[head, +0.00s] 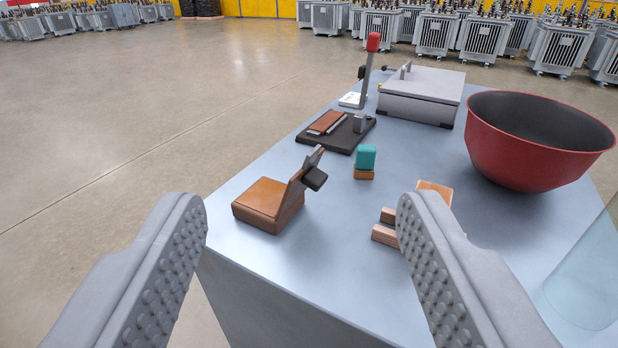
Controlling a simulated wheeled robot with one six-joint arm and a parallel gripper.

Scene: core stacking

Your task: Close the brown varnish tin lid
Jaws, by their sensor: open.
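The brown varnish tin (262,203) is a low box on the near left part of the table. Its lid (300,178) stands open, tilted steeply up at the tin's right side, with a dark block-like part on its right face. My gripper (303,215) is open and empty, with its two grey padded fingers wide apart. In the picture the tin lies between the fingers, apart from both and farther off. The right finger partly hides some wooden blocks.
The blue-grey table (310,255) also holds wooden blocks (385,235), a teal block on a brown one (365,160), a black lever device (340,135), a grey lidded box (420,95), a large red bowl (535,145) and a clear glass vessel (590,275). Open floor lies left.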

